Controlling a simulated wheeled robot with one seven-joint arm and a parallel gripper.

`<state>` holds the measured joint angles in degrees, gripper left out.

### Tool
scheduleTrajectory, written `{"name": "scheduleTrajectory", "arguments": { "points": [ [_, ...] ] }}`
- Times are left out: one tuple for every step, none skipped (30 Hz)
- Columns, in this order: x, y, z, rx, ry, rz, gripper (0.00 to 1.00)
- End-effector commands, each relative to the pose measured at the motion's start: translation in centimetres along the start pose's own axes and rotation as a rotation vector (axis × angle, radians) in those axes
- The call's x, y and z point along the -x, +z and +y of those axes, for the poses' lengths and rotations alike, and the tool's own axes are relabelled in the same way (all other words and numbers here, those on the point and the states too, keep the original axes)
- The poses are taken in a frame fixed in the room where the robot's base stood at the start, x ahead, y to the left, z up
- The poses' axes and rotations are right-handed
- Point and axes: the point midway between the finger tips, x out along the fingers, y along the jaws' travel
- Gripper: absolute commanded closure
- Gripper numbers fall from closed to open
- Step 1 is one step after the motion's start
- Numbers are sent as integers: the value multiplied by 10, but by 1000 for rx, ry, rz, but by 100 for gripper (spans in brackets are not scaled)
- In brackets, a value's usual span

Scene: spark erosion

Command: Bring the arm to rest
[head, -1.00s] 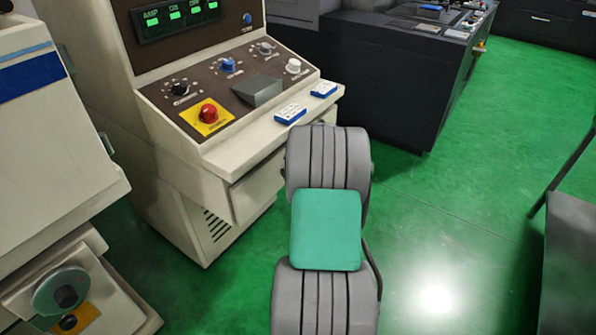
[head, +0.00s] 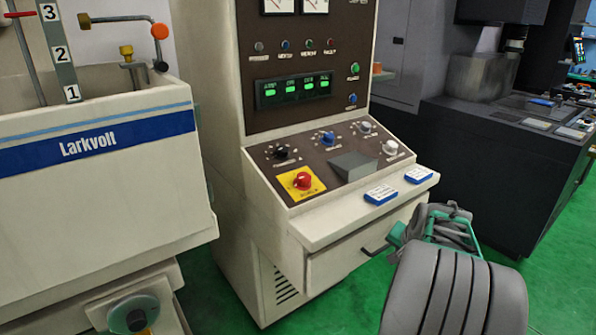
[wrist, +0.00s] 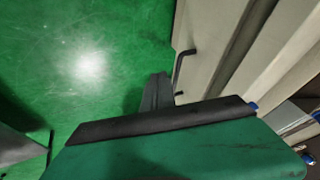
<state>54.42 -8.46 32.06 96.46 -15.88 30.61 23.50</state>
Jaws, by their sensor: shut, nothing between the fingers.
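My arm shows at the lower right of the head view as grey ribbed segments with green parts, in front of the cream control cabinet (head: 225,130). In the wrist view my gripper (wrist: 157,93) is a narrow dark grey shape beyond my green and black wrist housing. It is shut and empty, with green floor behind it. A black drawer handle (wrist: 179,66) is to its right in that view, and I see a gap between them. The head view does not show the fingertips clearly.
The cabinet's sloped panel has knobs, a red button (head: 302,181) and two blue-and-white boxes on its ledge. A dark machine (head: 490,165) stands behind my arm at right.

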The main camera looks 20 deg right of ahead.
Motion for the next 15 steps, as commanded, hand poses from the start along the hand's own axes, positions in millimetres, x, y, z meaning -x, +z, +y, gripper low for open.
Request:
{"name": "scheduleTrajectory", "arguments": {
  "points": [
    [-2, 15, 13, 63, 39, -52, 100],
    [-6, 28, 21, 86, 58, -89, 100],
    [-9, 47, 33, 111, 83, -138, 100],
    [-10, 61, 41, 128, 100, -175, 100],
    [-10, 74, 49, 144, 117, -210, 100],
    [-8, 91, 58, 162, 136, -254, 100],
    [-5, 104, 65, 175, 151, -285, 100],
    [-1, 116, 72, 187, 164, -314, 100],
    [6, 130, 78, 205, 180, -349, 100],
    [13, 142, 81, 222, 190, -373, 100],
    [20, 154, 81, 244, 197, -398, 100],
    [30, 169, 78, 279, 205, -425, 100],
    [37, 180, 74, 309, 209, -444, 100],
    [45, 191, 69, 340, 212, -459, 100],
    [55, 205, 61, 383, 213, -473, 100]
  ]
}}
